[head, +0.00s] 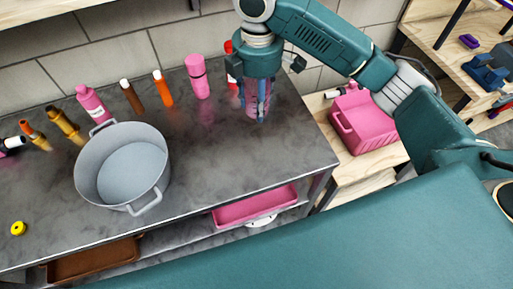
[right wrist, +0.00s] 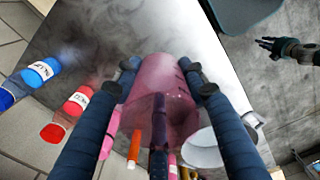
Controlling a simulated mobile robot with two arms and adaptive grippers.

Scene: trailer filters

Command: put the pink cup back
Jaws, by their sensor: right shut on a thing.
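The pink cup (right wrist: 168,85) is see-through and sits between the two fingers of my right gripper (right wrist: 165,88) in the right wrist view. My right gripper (head: 258,112) is shut on it, pointing down at the right part of the dark counter (head: 225,150). In the head view the fingers hide most of the cup, and I cannot tell whether it touches the counter. My left gripper (right wrist: 268,43) shows small at the upper right of the right wrist view, apparently open and empty, away from the counter.
A grey pot (head: 150,190) stands on the counter's left. Several bottles line the wall, including a tall pink one (head: 198,78) and a red one (head: 232,75) close to my gripper. A pink bin (head: 365,125) stands right. A pink tray (head: 255,205) lies below.

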